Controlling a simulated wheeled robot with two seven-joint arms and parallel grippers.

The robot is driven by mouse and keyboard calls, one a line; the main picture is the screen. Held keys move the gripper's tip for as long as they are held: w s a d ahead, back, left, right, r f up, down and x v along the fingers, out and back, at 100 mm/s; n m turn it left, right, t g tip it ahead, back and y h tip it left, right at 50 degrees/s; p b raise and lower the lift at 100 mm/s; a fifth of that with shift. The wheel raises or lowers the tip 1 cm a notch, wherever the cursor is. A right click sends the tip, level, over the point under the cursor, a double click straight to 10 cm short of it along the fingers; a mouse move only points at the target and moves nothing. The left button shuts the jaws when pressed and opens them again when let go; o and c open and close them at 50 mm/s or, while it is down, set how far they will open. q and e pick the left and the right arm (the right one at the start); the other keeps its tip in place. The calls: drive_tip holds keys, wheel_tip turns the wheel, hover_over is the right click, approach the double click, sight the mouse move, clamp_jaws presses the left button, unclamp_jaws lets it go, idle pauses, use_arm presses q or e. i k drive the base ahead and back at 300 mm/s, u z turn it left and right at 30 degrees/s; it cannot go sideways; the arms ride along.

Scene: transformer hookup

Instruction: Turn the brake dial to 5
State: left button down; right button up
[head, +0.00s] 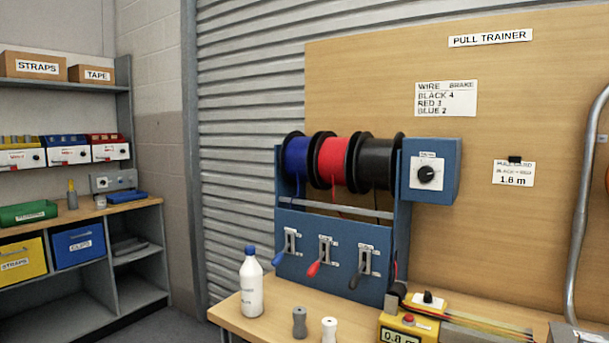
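The brake dial (427,173) is a black knob on a white plate, on the front of a blue box (450,165) at the right end of the wire spool rack. The knob's pointer and its numbers are too small to read. Blue (296,157), red (332,160) and black (374,164) wire spools sit left of the box. A sign (446,98) on the board reads wire and brake, with black 4, red 3, blue 2. Neither of my grippers shows in the head view.
Below the spools are blue, red and black levers (317,258). A white bottle (251,283), a grey piece (300,322) and a white piece (329,329) stand on the bench (230,314). A yellow device (410,325) reads 0.8. Shelves (140,250) stand at left.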

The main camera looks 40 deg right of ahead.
sight(425, 173)
drive_tip(key=u, duration=0.25)
drive_tip(key=i, duration=2.7)
drive_tip(key=z, duration=2.75)
